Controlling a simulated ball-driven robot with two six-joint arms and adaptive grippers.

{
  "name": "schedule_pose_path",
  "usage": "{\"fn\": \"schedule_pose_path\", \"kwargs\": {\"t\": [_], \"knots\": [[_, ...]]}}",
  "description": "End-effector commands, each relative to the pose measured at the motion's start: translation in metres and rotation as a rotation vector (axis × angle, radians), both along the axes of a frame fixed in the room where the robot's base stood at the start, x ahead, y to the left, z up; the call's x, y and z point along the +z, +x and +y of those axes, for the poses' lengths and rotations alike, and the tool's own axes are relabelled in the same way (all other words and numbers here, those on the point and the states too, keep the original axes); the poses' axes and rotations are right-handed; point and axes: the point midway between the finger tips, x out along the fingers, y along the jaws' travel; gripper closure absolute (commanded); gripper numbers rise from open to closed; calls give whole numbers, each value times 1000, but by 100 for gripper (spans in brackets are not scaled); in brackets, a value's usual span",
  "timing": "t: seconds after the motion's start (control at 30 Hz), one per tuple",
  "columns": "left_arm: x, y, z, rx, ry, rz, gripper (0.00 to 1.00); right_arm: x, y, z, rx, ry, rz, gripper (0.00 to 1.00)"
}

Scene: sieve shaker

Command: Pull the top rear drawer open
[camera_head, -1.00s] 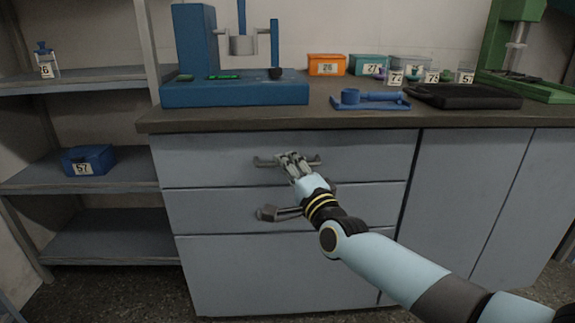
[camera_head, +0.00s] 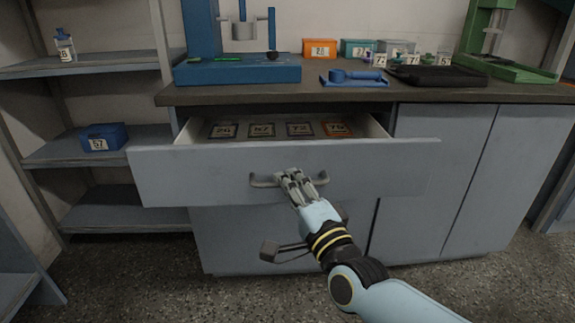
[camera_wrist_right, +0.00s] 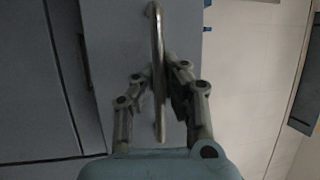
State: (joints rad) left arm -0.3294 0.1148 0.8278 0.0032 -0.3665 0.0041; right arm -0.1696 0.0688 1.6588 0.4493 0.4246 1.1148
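The top drawer (camera_head: 215,178) is grey-blue and stands pulled out from the cabinet under the counter. Its inside shows, with a row of several numbered square labels (camera_head: 261,130) on the floor. The drawer's bar handle (camera_head: 262,181) is grey metal on the front panel. My right gripper (camera_head: 296,174) is at the handle, with its fingers around the bar. In the right wrist view, the handle (camera_wrist_right: 155,35) runs between the two fingers (camera_wrist_right: 162,78), which are closed up against it. My left gripper is not in view.
The counter (camera_head: 440,96) above holds a blue machine (camera_head: 235,75), a blue tool on a tray (camera_head: 355,80), a dark tray (camera_head: 440,77) and small labelled boxes. Shelves (camera_head: 100,65) stand at left. Speckled floor (camera_head: 130,285) is clear in front.

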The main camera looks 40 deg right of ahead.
Motion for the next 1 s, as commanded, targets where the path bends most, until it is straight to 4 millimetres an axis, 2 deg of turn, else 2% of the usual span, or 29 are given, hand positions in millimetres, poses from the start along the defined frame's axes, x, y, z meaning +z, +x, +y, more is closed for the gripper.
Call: {"fn": "schedule_pose_path", "kwargs": {"t": [0.1, 0.3, 0.5, 0.87, 0.9, 1.0], "knots": [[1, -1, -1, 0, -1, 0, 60, -4, -20, 12, 0, 0, 10, 100], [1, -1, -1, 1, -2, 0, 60, -4, -40, 24, 1, -2, 10, 100], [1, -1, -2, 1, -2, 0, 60, -4, -47, 29, 1, -1, 10, 100], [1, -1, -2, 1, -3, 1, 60, -5, -48, 29, 2, -2, 11, 100], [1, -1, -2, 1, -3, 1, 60, -5, -48, 29, 2, -2, 11, 91], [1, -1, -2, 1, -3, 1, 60, -4, -48, 29, 1, -1, 8, 78]]}}
